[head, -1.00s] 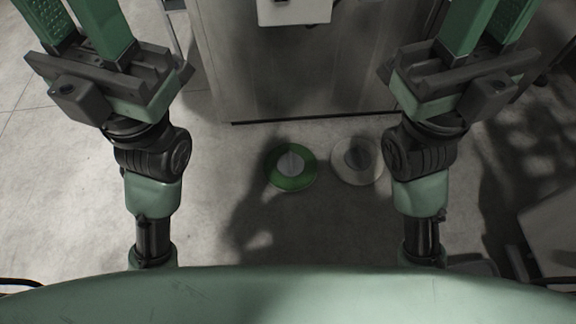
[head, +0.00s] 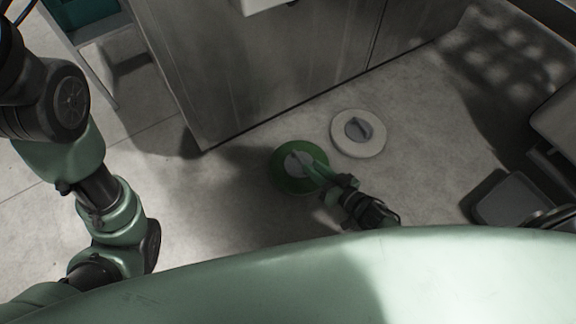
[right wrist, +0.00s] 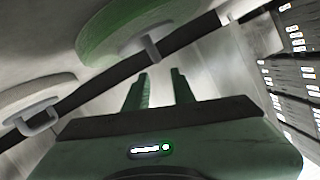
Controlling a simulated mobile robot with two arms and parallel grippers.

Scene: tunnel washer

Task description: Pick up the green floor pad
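The green floor pad (head: 284,180) is a round green disc with a grey centre, lying on the floor in front of the grey cabinet. In the right wrist view the green pad (right wrist: 100,30) is at the top, with a grey handle standing from its middle. My right gripper (head: 308,163) reaches over the pad in the head view and covers part of it. In the right wrist view the right gripper (right wrist: 160,80) has its two fingers apart and empty, just short of the handle. My left gripper is out of view; only its arm shows at left.
A white round pad (head: 358,135) with a grey centre lies right of the green one. The grey cabinet (head: 260,75) stands behind them. A teal bin (head: 92,12) on a stand is at top left. Dark grey equipment (head: 510,203) is at right.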

